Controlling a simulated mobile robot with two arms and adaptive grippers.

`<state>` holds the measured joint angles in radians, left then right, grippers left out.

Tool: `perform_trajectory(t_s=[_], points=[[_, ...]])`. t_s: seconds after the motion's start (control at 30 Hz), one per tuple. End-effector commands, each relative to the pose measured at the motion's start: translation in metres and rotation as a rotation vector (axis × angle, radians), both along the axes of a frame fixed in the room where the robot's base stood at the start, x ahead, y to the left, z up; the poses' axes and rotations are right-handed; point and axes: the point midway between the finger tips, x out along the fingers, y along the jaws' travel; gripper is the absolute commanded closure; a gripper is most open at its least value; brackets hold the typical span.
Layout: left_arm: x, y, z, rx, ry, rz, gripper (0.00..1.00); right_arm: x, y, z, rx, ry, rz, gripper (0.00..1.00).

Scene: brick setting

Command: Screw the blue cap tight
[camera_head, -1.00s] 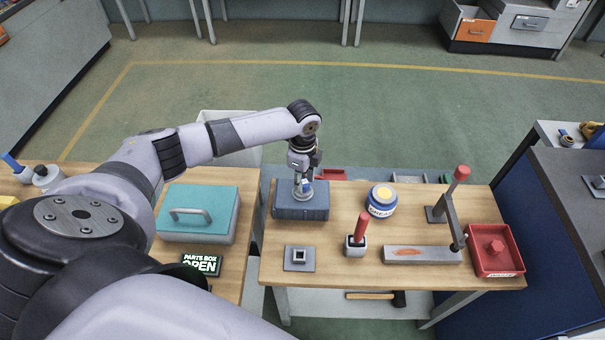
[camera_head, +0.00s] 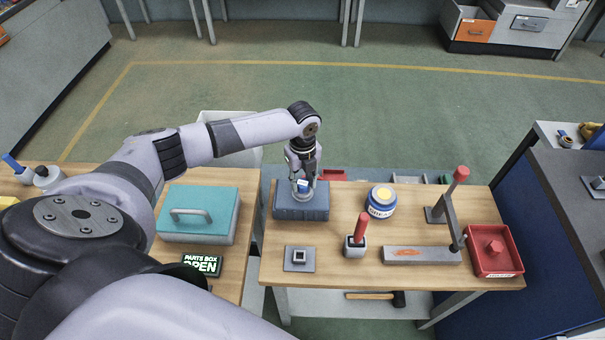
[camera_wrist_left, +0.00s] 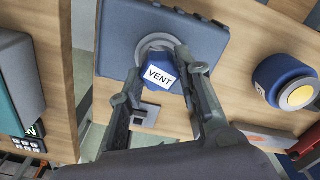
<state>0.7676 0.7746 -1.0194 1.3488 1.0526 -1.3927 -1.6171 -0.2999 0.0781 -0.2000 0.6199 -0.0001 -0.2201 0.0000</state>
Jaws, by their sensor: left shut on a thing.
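The blue cap (camera_wrist_left: 158,80) with a white "VENT" label sits at a round grey collar (camera_wrist_left: 165,42) on top of a blue-grey box (camera_head: 301,208). In the head view the cap (camera_head: 302,186) shows small between the fingers. My left gripper (camera_wrist_left: 160,92) comes from above and is shut on the cap, one finger on each side of it. It also shows in the head view (camera_head: 303,182). How far the cap is seated cannot be told. My right gripper is not in view.
On the same table are a blue grease tin (camera_head: 381,202), a red-handled tool in a holder (camera_head: 357,235), a lever press (camera_head: 425,254), a red tray (camera_head: 495,262) and a small square socket (camera_head: 299,258). A teal parts box (camera_head: 198,212) stands on the left table.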

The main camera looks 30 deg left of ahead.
Motion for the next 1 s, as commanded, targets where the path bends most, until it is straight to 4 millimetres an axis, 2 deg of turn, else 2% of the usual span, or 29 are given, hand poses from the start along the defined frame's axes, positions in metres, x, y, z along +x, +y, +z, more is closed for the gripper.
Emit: perform_trajectory(t_s=[0.23, 0.33, 0.37, 0.7, 0.9, 1.0], points=[[0.0001, -0.001, 0.0001, -0.003, -0.001, -0.007, 1.0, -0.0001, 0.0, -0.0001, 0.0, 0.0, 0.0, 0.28], [0.0002, -0.0009, -0.0002, -0.002, -0.001, -0.086, 1.0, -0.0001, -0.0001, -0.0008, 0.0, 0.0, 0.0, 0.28], [0.0001, -0.0009, -0.0001, -0.001, 0.0, -0.104, 0.68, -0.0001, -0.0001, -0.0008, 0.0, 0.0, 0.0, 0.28], [0.0, -0.0004, 0.0, -0.001, 0.0, -0.095, 0.45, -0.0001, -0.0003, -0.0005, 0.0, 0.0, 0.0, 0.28], [-0.0001, -0.0002, 0.0, -0.001, 0.0, -0.095, 0.45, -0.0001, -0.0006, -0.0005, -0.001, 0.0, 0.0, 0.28], [0.0, -0.0001, -0.0001, 0.0, 0.0, -0.094, 0.4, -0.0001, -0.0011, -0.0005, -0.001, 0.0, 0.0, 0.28]])
